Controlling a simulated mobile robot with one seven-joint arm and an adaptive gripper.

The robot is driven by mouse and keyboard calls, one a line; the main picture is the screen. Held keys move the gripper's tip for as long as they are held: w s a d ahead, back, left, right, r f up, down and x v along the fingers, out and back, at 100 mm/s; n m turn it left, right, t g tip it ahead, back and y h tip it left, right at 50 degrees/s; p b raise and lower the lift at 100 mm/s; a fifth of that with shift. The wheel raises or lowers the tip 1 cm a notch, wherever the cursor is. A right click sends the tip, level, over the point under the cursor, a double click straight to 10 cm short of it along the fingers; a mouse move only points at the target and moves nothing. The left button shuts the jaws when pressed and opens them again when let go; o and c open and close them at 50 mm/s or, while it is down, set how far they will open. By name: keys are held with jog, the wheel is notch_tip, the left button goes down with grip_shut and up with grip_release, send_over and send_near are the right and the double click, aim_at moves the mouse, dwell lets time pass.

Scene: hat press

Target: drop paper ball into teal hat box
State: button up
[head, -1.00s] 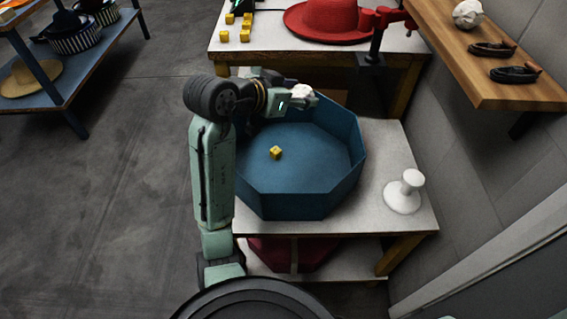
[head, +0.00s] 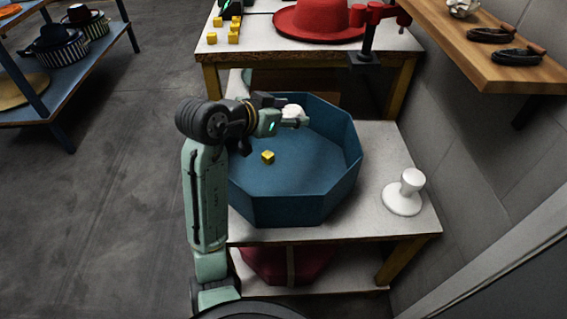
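The teal hat box (head: 295,210) is an open octagonal box on the white-topped table at the centre of the head view. A small yellow cube (head: 267,157) lies on its floor. My gripper (head: 295,116) is over the back left part of the box. A white crumpled paper ball (head: 293,110) is at its fingers and looks held between them, above the box floor. The fingers partly hide the ball.
A white stand (head: 405,193) is right of the box on the same table (head: 370,216). Behind is a table with a red hat (head: 318,20), a red clamp (head: 372,22) and several yellow cubes. A wooden wall shelf (head: 470,55) holds another crumpled white ball (head: 462,8) and dark tools.

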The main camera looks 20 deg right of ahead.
jog(key=o, duration=0.5)
jog(key=shift+c, duration=0.2)
jog(key=v, duration=1.2)
